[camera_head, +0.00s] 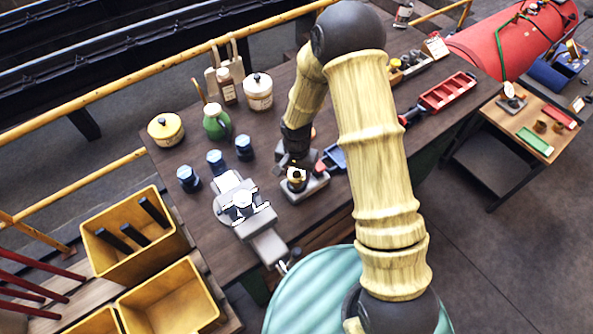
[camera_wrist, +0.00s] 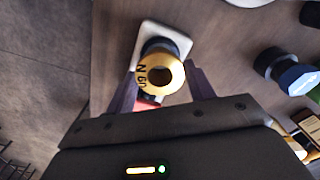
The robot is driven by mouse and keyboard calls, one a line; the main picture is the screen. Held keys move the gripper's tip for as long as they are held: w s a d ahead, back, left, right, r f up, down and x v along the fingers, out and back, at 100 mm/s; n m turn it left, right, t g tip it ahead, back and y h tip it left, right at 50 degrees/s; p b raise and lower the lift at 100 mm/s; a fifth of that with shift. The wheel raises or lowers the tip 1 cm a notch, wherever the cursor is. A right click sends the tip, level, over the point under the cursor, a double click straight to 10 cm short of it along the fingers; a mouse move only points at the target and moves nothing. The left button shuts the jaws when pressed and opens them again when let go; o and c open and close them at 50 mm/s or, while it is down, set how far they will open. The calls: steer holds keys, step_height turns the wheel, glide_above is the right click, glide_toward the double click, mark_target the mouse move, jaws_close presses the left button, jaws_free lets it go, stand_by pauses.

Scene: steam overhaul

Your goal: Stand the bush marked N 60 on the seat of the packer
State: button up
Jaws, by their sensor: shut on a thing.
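The bush marked N 60 (camera_wrist: 160,75) is a yellow ring with a dark bore; its marking reads on the rim in the wrist view. My gripper (camera_wrist: 158,88) has one finger on each side of it and is shut on it. Behind the bush is a dark round part on a pale square-cornered base (camera_wrist: 176,40), which I take to be the packer. In the head view the bush (camera_head: 296,174) shows above this grey base (camera_head: 313,188), below my gripper (camera_head: 293,164). Whether the bush touches the seat cannot be told.
A grey vise (camera_head: 266,245) stands left of the base on the dark bench. Several blue-topped dark parts (camera_head: 188,178), a green bottle (camera_head: 215,122) and lidded pots (camera_head: 165,128) stand farther left. A blue tray (camera_head: 334,158) is close on the right; a red tray (camera_head: 448,92) lies beyond.

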steer(key=shift+f+b, duration=0.8)
steer(key=shift+f, duration=0.2)
stand_by(0.5)
steer(key=o, duration=1.3)
step_height(320, 180, up, 9)
steer(key=p, duration=0.6)
steer(key=s+d+r+n+t+b, duration=0.1)
steer(key=s+d+r+b, duration=0.1)
steer(key=s+d+r, duration=0.1)
steer(key=s+d+r+n+b, duration=0.2)
steer(key=s+d+r, duration=0.2)
steer(key=s+d, duration=0.1)
steer(key=s+d+r+n+t+b, duration=0.1)
steer(key=s+d+r+b, duration=0.2)
steer(key=s+d+r, duration=0.1)
steer(key=shift+s+d+r+t, duration=0.1)
steer(key=shift+s+d+t, duration=0.15)
steer(key=shift+d, duration=0.55)
